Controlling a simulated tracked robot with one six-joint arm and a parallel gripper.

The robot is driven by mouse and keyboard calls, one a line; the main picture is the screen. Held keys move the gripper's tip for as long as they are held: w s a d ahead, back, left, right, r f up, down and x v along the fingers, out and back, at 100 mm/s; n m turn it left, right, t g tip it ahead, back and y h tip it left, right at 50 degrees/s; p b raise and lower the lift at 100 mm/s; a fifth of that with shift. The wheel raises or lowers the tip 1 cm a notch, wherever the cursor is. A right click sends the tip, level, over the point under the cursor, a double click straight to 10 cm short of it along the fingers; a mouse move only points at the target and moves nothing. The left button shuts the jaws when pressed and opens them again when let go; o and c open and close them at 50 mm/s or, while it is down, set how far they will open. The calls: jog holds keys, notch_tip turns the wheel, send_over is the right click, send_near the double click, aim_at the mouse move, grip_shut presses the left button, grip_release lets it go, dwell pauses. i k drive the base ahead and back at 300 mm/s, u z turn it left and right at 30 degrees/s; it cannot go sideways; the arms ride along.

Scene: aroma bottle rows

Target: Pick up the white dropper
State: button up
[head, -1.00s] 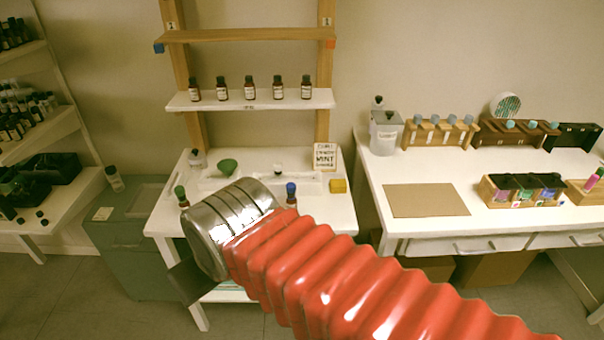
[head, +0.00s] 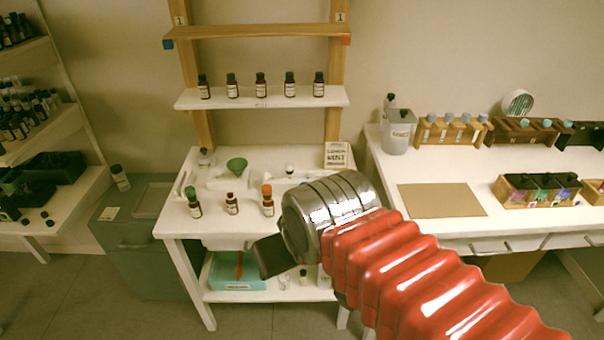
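My gripper (head: 270,256) is over the table's front edge, right of and nearer than the row, apart from these bottles. One dark finger shows; the other is hidden, as is any gap between them. My wrist covers the table's front right part.
A green funnel (head: 236,165) and a white tray (head: 215,181) lie behind the row. A shelf (head: 185,99) with several brown bottles is above. A teal box (head: 224,285) is on the lower shelf. A sign (head: 338,155) stands at the back right. The right table (head: 400,170) holds racks.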

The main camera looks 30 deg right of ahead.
aim_at(289, 165)
jog(key=u, duration=0.05)
jog(key=i, duration=0.95)
jog(key=z, duration=0.05)
